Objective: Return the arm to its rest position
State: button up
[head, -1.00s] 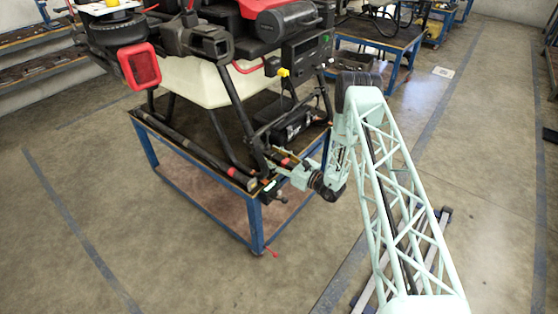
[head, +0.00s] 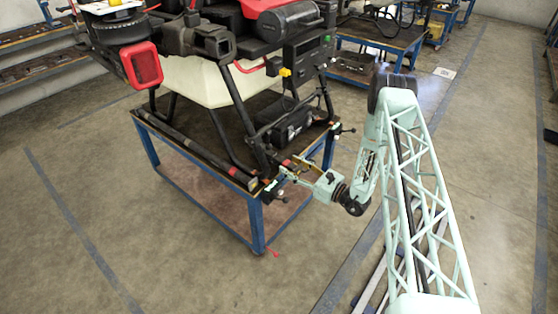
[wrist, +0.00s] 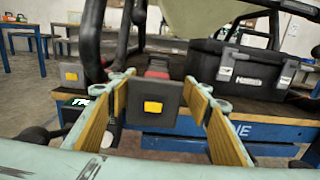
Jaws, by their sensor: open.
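My arm reaches in from the right in the head view. My gripper (head: 279,176) is beside the near corner of the blue cart (head: 256,215) that bears the spray drone (head: 262,110). In the wrist view my gripper (wrist: 158,82) is open, with a finger on each side. A dark square block with a yellow patch (wrist: 153,105) shows between the fingers, beyond or near their tips; the fingers are not closed on it. No held object shows. The arm's rest position is not marked in the frames.
A black toolbox (wrist: 245,70) stands on the cart, right of the fingers in the wrist view. Another blue workbench (head: 385,45) stands behind. Grey floor (head: 480,120) to the right of the cart is clear.

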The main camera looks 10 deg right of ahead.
jog(key=shift+s+d, duration=0.3)
jog(key=shift+a+r, duration=0.1)
jog(key=shift+r, duration=0.05)
dwell(0.4)
